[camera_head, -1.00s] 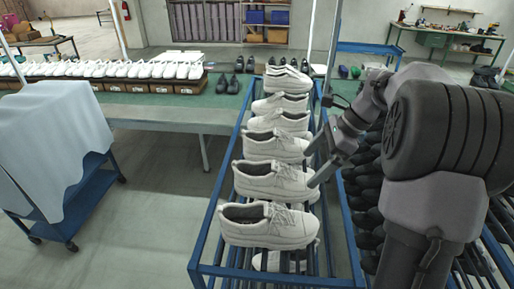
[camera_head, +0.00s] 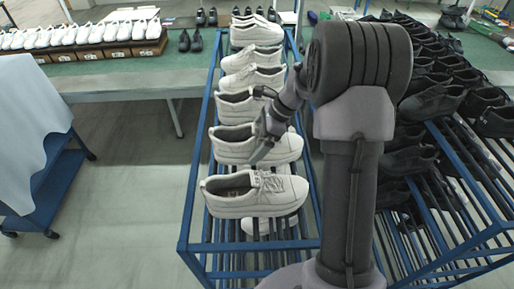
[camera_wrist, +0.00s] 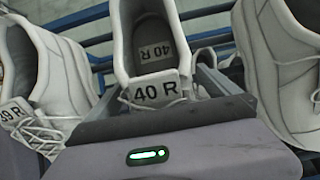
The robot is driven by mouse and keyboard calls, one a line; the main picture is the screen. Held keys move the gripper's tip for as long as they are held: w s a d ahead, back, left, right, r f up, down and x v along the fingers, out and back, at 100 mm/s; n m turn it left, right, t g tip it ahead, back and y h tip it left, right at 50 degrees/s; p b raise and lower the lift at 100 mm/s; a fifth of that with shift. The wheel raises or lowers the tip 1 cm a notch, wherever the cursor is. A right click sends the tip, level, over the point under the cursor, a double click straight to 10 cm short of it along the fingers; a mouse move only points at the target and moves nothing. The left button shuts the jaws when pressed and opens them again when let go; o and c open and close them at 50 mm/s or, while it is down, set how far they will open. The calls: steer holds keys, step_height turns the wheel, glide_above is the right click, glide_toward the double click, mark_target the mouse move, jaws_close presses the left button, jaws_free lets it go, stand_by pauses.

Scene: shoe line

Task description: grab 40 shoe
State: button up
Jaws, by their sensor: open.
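A white shoe labelled "40 R" (camera_wrist: 150,64) is in the middle of the wrist view, with its tongue and laces toward me. My gripper (camera_wrist: 160,90) is open, with one finger on each side of this shoe's tongue and lace area. I cannot tell whether the fingers touch it. In the head view my gripper (camera_head: 261,125) is at the right side of the rack, over the lace end of the second white shoe from the front (camera_head: 232,146). A white shoe labelled "39 R" (camera_wrist: 38,80) is to the left in the wrist view.
Another white shoe (camera_wrist: 285,70) is close on the right in the wrist view. The blue rack (camera_head: 193,220) holds a row of white shoes, the front one (camera_head: 250,195) nearest me. Black shoes (camera_head: 430,100) fill a rack to the right.

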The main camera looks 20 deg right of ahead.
steer(key=shift+w+a+f, duration=0.25)
steer(key=shift+a+f, duration=0.05)
steer(key=shift+f, duration=0.3)
steer(key=shift+s+d+r, duration=0.1)
steer(key=shift+s, duration=0.05)
steer(key=shift+c, duration=0.9)
steer(key=c, duration=1.4)
steer(key=shift+c, duration=0.2)
steer(key=shift+r, duration=0.15)
